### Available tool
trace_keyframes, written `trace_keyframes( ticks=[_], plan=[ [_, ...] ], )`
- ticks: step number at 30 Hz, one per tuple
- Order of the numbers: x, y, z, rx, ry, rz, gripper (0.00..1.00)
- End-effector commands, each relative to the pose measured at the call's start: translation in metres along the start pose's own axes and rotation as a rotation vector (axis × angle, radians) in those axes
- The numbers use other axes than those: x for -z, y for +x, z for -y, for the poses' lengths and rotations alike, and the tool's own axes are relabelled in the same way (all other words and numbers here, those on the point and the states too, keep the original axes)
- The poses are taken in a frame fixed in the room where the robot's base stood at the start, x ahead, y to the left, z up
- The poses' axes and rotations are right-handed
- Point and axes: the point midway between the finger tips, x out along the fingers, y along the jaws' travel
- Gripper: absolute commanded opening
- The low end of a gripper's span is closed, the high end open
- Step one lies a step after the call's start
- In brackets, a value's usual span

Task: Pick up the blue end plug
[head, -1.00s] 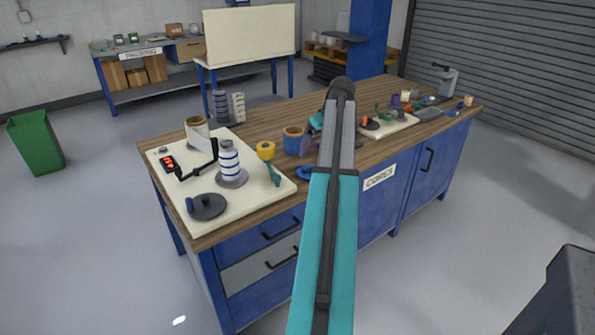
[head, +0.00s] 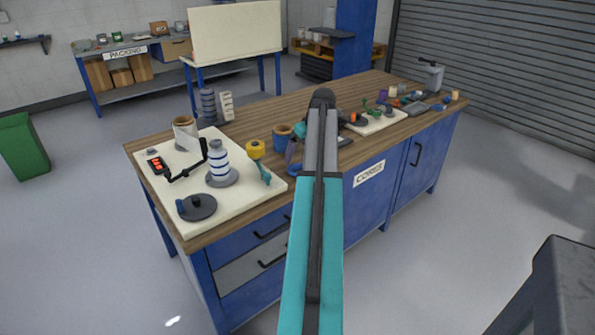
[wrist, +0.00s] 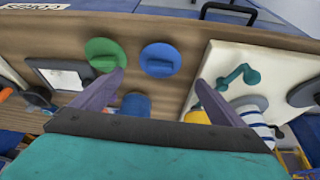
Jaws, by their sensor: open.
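The blue end plug (wrist: 161,60) is a round blue disc with a raised grip bar. It lies on the wooden bench top in the wrist view, upper middle. My gripper (wrist: 160,77) is open, with purple fingers spread to either side below the plug in the picture and nothing between them. The plug sits ahead of the gap between the fingertips, not visibly touched. In the head view my teal and grey arm reaches over the bench and largely hides the gripper and the plug area.
A green plug (wrist: 104,54) lies left of the blue one, close to the left finger. A blue-wrapped core (head: 282,136) and a yellow roll (head: 255,149) stand nearby. A cream board (head: 172,222) with a striped spool is at left, another cream board (head: 372,126) right.

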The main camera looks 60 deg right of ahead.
Motion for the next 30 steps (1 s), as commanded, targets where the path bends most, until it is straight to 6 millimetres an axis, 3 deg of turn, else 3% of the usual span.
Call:
trace_keyframes(
  ticks=[9,23,30],
  plan=[
    [0.001,0.032,0.001,0.001,-0.002,0.001,0.93],
    [0.001,0.036,0.002,0.001,-0.002,0.000,0.93],
    [0.002,0.053,0.001,0.002,-0.003,0.001,0.93]
  ],
)
